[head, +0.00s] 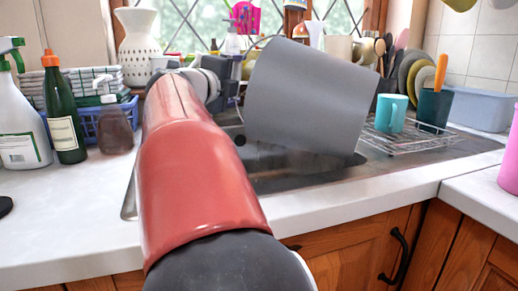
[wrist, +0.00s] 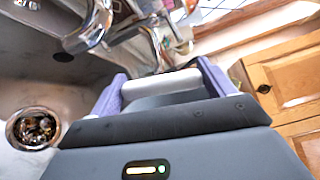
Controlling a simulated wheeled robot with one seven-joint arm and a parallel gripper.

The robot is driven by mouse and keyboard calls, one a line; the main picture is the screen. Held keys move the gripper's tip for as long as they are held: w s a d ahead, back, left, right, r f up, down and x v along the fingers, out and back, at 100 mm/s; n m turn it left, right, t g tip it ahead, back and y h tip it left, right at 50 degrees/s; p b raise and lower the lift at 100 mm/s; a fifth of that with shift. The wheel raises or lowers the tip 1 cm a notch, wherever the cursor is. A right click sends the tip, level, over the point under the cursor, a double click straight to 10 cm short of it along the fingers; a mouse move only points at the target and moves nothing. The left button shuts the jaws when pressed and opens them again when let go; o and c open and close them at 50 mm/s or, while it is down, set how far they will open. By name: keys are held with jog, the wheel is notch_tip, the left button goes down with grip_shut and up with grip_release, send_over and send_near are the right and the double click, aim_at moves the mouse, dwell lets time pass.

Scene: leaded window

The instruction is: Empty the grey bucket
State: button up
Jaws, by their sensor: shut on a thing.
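The grey bucket (head: 318,100) is held tilted, nearly on its side, above the sink (head: 285,180) in the head view. Its inside faces away, so its contents are hidden. My gripper (head: 232,72) is at the bucket's left end, partly hidden by my red arm. In the wrist view my gripper (wrist: 163,88) has its two purple-grey fingers closed about a pale grey piece, which seems to be part of the bucket. The sink floor shows there with a round drain (wrist: 35,128).
The chrome tap (wrist: 95,25) is close to the fingers in the wrist view. A wire rack (head: 405,140) with a turquoise mug (head: 391,113) stands right of the sink. Bottles and a blue basket (head: 88,124) stand left. The front counter (head: 70,225) is clear.

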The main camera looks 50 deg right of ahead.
jog(key=shift+w+a+f, duration=0.1)
jog(key=shift+w+f, duration=0.1)
jog(key=shift+f, duration=0.05)
dwell(0.4)
